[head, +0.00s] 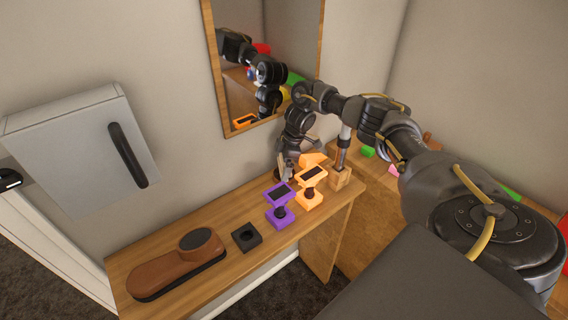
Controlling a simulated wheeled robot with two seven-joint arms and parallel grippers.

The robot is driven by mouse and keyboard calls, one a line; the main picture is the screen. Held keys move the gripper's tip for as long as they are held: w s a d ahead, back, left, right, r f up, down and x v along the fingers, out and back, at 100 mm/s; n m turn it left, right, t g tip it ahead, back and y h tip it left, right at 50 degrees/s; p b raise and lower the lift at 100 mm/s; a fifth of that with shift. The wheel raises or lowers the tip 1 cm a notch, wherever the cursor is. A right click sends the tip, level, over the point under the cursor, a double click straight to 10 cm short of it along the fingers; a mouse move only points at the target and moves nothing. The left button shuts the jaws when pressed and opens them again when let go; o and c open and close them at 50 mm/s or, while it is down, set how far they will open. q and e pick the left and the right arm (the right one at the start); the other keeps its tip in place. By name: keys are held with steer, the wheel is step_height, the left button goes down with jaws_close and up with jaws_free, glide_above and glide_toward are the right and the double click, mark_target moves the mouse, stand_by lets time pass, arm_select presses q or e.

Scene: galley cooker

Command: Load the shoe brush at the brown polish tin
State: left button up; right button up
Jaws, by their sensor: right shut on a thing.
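My right gripper (287,165) reaches down over the far end of the wooden shelf, left of the orange stand. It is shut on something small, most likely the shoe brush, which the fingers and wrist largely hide. I cannot pick out the brown polish tin for certain. A light-brown block (340,179) with a dark-and-pale upright piece (343,147) above it stands at the shelf's right end. My left gripper is not in view.
A black square block with a round recess (246,237), a purple stand (280,215) and an orange stand (310,199) line the shelf (226,263). A framed mirror (250,70) hangs behind. A grey box with a black handle (85,150) juts out at left.

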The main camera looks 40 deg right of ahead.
steer(key=shift+r+p, duration=3.25)
steer(key=shift+r, duration=0.25)
steer(key=shift+f, duration=0.1)
